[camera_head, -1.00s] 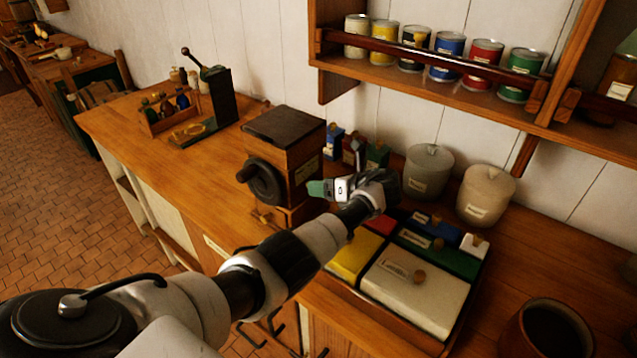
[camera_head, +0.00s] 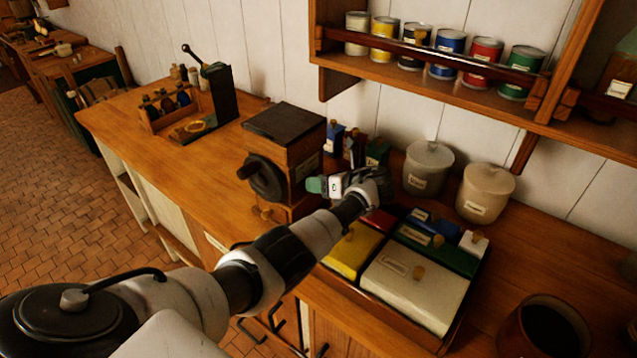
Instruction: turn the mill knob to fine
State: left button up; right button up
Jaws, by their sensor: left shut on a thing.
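The mill (camera_head: 296,148) is a wooden box with a dark top. It stands on the counter with a black wheel and crank handle (camera_head: 264,178) on its front left face and a pale label on its right face. My left gripper (camera_head: 320,186) is at the lower part of the mill's right side. It is shut, with a green fingertip close to the mill's face. The mill knob lies between the fingers, mostly hidden by the gripper. My right gripper is out of view.
A tray of lidded coloured boxes (camera_head: 416,288) lies just under and right of my left arm. A shelf of tins (camera_head: 446,55) hangs above. The counter left of the mill (camera_head: 205,165) is clear.

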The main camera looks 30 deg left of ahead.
pick_arm(q)
jog(key=shift+s+f+n+t+p, duration=0.15)
jog(key=shift+n+t+p, duration=0.25)
jog(key=shift+n+t, duration=1.15)
jog(key=shift+s+r+n+t+p, duration=0.1)
jog(key=shift+n+t+p, duration=0.55)
jog(key=shift+n, duration=1.45)
jog(key=shift+s+f+n+t+p, duration=0.1)
jog(key=shift+s+n+t+p, duration=0.1)
jog(key=shift+n+t, duration=1.45)
jog(key=shift+n+g, duration=0.25)
jog(key=shift+n, duration=0.05)
jog(key=o, duration=0.9)
